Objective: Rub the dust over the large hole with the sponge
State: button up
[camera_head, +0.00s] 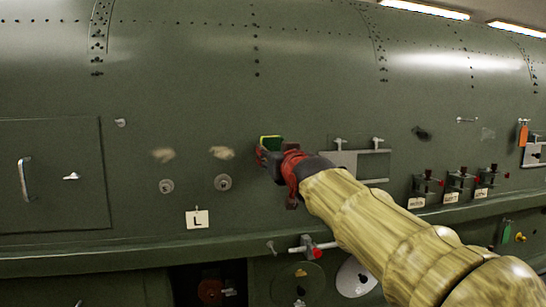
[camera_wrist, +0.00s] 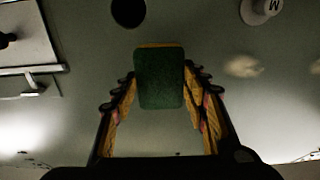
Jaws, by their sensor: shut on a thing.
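My gripper (camera_head: 272,158) is shut on the sponge (camera_head: 270,142), a block with a green face and a yellow layer. In the wrist view the sponge (camera_wrist: 158,78) sits between the two fingers (camera_wrist: 160,100) and faces the green fuselage skin (camera_head: 190,90). I cannot tell whether it touches the skin. A large dark round hole (camera_wrist: 128,12) shows at the top of the wrist view, left of the sponge; my arm hides it in the head view. No dust shows around the sponge; any beneath it is hidden.
Two pale dust patches, left (camera_head: 163,155) and right (camera_head: 221,152), lie left of my gripper above round fittings (camera_head: 222,182). A card marked L (camera_head: 197,218) is below. A grey frame with pegs (camera_head: 340,150) stands just right of my gripper. A ledge (camera_head: 120,256) runs below.

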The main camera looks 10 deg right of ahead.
jog(key=shift+s+b, duration=1)
jog(key=shift+s, duration=1.3)
jog(key=s+b, duration=0.1)
jog(key=s, duration=0.2)
